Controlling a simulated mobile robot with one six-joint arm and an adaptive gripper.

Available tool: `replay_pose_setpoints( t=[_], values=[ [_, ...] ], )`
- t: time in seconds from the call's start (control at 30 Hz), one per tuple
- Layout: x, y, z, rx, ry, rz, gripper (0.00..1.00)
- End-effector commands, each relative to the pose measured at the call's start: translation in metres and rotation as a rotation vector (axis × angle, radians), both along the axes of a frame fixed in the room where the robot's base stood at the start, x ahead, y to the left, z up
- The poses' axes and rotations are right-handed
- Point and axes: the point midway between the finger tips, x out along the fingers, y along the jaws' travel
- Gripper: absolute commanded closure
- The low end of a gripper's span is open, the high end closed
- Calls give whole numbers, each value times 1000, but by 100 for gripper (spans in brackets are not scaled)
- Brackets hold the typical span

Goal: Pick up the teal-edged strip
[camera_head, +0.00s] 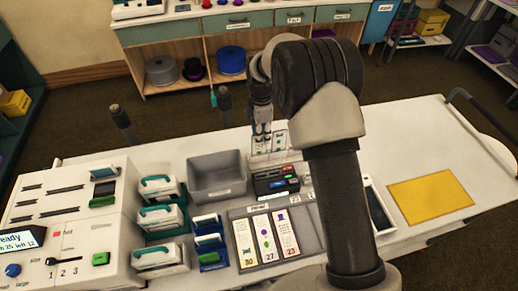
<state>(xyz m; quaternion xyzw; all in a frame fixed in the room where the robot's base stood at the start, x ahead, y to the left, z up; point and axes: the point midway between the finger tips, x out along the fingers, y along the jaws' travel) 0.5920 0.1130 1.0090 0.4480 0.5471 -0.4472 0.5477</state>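My gripper (262,138) points down at the back of the table, in front of upright white cards or strips (279,141) that stand behind a dark device. Its fingers look close together, but I cannot tell whether they are shut or hold anything. Three white strips lie side by side in a grey tray at the front: the left one (244,241), the middle one (266,237) and the right one (287,232). They carry small printed symbols and numbers. I cannot make out a teal edge on any strip at this size.
A dark device (275,183) stands in front of my gripper. An empty grey bin (216,178) is left of it. Teal-handled boxes (162,220) and a white control panel (70,235) fill the left. A yellow mat (430,195) lies right, with bare tabletop around it. My arm hides the middle.

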Motion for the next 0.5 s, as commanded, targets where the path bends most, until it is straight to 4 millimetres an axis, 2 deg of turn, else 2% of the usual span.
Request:
replay_pose_setpoints(
  t=[0.3, 0.5],
  values=[
    [-4, 6, -44, -1, 4, 0, 73],
    [-3, 7, -50, 0, 1, 0, 73]
  ],
)
